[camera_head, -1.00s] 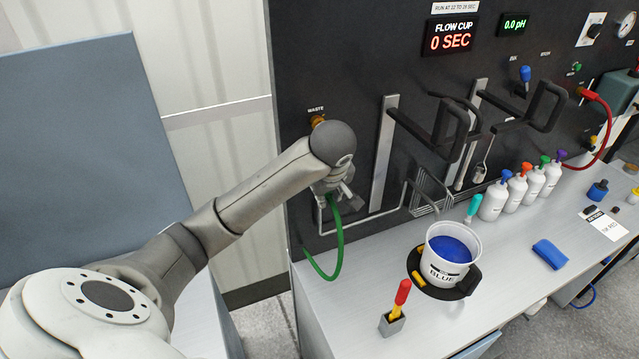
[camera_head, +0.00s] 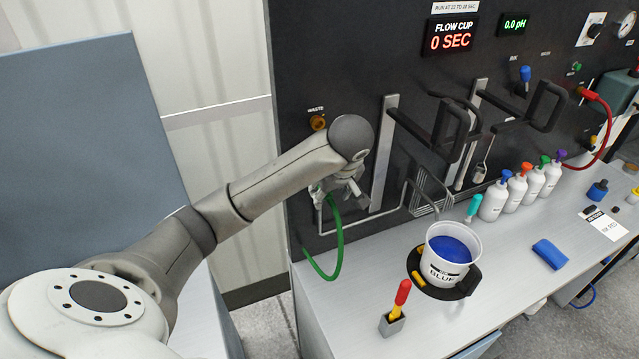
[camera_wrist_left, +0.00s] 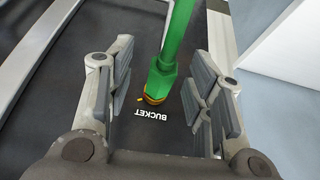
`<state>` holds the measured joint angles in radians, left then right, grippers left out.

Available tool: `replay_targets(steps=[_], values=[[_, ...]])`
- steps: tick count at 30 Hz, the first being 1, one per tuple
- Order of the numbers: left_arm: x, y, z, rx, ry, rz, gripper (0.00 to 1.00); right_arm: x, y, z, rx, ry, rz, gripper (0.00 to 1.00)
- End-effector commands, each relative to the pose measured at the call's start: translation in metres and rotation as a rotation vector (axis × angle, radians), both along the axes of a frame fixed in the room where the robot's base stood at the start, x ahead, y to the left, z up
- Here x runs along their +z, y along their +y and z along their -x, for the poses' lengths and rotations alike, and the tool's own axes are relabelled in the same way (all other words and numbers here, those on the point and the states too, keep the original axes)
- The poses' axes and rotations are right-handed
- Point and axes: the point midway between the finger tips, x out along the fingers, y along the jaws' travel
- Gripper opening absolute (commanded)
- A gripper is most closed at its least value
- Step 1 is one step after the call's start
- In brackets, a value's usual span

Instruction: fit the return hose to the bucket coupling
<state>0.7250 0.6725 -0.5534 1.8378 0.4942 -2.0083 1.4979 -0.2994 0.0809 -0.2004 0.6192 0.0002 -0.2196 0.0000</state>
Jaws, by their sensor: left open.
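The green return hose (camera_head: 339,240) hangs in a loop from the black panel, below the orange WASTE port (camera_head: 317,122). In the left wrist view, the hose's green end fitting (camera_wrist_left: 161,78) meets the orange-yellow bucket coupling (camera_wrist_left: 154,98) beside the BUCKET label. Only the coupling's rim shows, so I cannot tell how deeply the fitting sits. My left gripper (camera_wrist_left: 162,95) is open, its fingers on either side of the fitting with gaps. In the head view, my left gripper (camera_head: 340,190) is at the panel, partly hidden by its wrist. My right gripper is not in view.
A white bucket (camera_head: 446,263) of blue liquid stands in a black holder on the bench. Panel handles (camera_head: 452,130) and a grey pipe frame (camera_head: 402,190) are right of my left gripper. Several bottles (camera_head: 493,201) stand farther right. A red-and-yellow tool (camera_head: 400,300) stands at the front.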

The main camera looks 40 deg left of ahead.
Motion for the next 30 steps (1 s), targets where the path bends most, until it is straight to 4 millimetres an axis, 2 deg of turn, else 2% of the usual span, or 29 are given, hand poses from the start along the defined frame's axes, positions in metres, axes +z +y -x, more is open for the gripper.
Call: replay_targets(steps=[5,13,30], values=[[0.007,-0.002,0.000,-0.004,-0.007,-0.002,0.48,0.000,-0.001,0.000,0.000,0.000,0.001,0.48],[0.031,-0.009,0.008,0.001,-0.005,-0.006,0.48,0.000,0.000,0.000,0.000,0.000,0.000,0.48],[0.089,-0.034,0.025,-0.002,-0.004,-0.001,0.48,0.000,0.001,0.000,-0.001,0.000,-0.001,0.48]])
